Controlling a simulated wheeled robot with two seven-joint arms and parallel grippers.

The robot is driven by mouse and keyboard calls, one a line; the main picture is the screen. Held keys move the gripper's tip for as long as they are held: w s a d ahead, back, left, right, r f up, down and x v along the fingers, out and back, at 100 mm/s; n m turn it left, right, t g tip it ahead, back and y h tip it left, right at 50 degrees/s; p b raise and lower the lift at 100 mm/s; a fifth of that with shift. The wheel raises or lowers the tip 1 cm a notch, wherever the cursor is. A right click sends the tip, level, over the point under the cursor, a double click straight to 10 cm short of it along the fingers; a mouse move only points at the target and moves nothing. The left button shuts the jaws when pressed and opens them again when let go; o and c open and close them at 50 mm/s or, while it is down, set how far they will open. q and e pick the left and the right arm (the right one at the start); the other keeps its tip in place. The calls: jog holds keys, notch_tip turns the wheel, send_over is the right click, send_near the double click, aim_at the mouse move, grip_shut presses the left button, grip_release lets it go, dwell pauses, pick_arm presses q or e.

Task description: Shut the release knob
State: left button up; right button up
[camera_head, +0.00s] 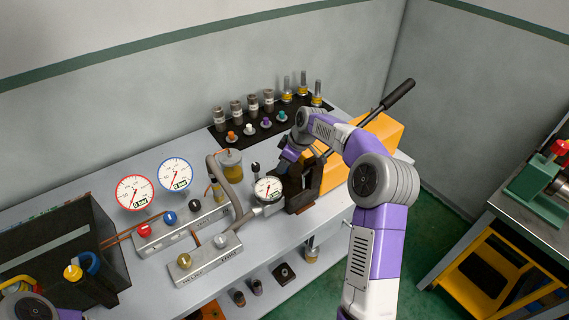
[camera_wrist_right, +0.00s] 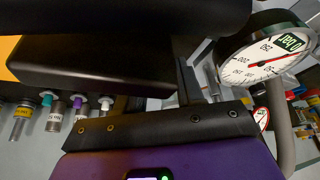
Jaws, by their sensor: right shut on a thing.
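My right gripper (camera_head: 289,156) reaches down at the dark metal block (camera_head: 303,187) in front of the orange pump body (camera_head: 375,135). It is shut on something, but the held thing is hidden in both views. I cannot make out the release knob for certain. A small dark upright knob (camera_head: 255,167) stands just left of the gripper. The round pressure gauge (camera_head: 267,189) is left of the block, and it shows close up in the right wrist view (camera_wrist_right: 262,60).
The long black-gripped lever (camera_head: 398,94) slants up to the right above the orange body. A black mat (camera_head: 222,137) with several fittings lies behind. Two valve manifolds, two dials and a dark open tank (camera_head: 118,240) fill the left. A second bench (camera_head: 530,205) stands right.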

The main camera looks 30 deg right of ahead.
jog(key=m+h, duration=0.1)
jog(key=m, duration=0.2)
jog(key=shift+a+t+b, duration=0.15)
jog(key=shift+t+b, duration=0.15)
jog(key=shift+t, duration=0.1)
jog(key=m+h, duration=0.2)
jog(key=m, duration=0.3)
jog(key=shift+a, duration=0.15)
jog(key=m+h, duration=0.1)
jog(key=m, duration=0.3)
jog(key=shift+a+h, duration=0.1)
jog(key=shift+h, duration=0.3)
jog(key=shift+m+g+h, duration=0.6)
jog(key=shift+m, duration=1.5)
jog(key=o, duration=1)
jog(key=shift+o, duration=0.2)
